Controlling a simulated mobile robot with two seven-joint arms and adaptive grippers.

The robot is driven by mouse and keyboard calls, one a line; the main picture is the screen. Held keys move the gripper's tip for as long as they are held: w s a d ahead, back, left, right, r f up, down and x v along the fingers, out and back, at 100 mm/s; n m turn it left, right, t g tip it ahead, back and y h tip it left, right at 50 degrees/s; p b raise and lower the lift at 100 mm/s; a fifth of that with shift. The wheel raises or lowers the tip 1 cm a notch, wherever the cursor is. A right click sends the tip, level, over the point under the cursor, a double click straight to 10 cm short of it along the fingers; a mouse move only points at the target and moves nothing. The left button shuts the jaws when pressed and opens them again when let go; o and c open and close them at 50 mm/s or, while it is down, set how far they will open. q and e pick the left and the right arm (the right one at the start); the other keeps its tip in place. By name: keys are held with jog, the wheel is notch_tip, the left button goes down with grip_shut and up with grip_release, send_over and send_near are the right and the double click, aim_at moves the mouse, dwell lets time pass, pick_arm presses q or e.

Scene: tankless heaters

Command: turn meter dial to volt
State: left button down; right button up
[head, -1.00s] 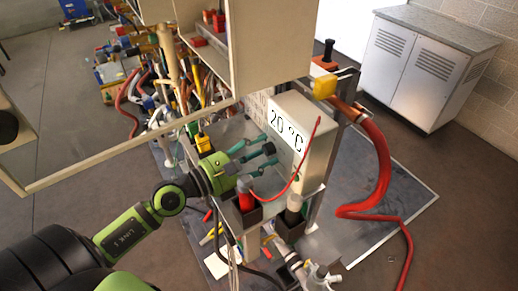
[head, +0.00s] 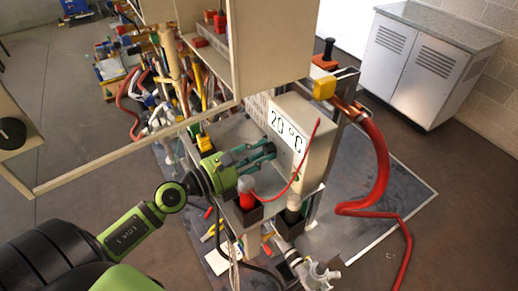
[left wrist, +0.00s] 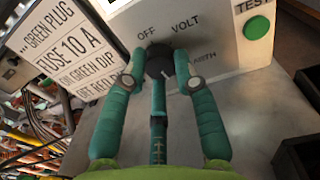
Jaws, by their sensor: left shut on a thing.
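The meter is a pale box (head: 318,133) with a "20 °C" display in the head view. In the left wrist view its dark round dial (left wrist: 158,62) sits under the printed words OFF and VOLT (left wrist: 186,26), with a partly covered label at its right. My left gripper (head: 270,150) reaches the meter's front. In the left wrist view its teal fingers (left wrist: 160,75) are shut on the dial, one at each side. The fingers cover part of the dial, and I cannot tell which label it points to. The dial is hidden in the head view. My right gripper is not in view.
A green TEST button (left wrist: 256,27) is right of the dial. A red probe (head: 246,195) stands in a black holder close below my gripper, its red wire (head: 298,175) looping to the meter. An open cabinet (head: 260,45) rises behind. A thick red hose (head: 380,165) hangs at right.

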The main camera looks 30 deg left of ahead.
pick_arm(q)
jog(key=n+p, duration=0.2)
jog(key=r+n+p, duration=0.1)
jog(key=n+p, duration=0.1)
jog(key=n, duration=0.1)
jog(key=shift+w+a+r, duration=0.15)
jog(key=shift+r, duration=0.05)
jog(key=n+p, duration=0.3)
jog(key=n, duration=0.3)
jog(key=shift+w+p, duration=0.1)
jog(key=shift+p, duration=0.25)
jog(key=n+p, duration=0.1)
jog(key=n, duration=0.2)
jog(key=shift+a+f+g, duration=0.1)
jog(key=shift+g, duration=0.2)
jog(key=shift+f+n+p, duration=0.1)
jog(key=shift+n+p, duration=0.6)
jog(key=shift+n, duration=0.5)
jog(key=n, duration=0.4)
jog(key=shift+f+h, duration=0.15)
jog(key=shift+h, duration=0.15)
jog(key=c, duration=1)
grip_release()
jog(key=shift+f, duration=0.1)
jog(key=shift+o, duration=0.2)
jog(key=shift+f, duration=0.15)
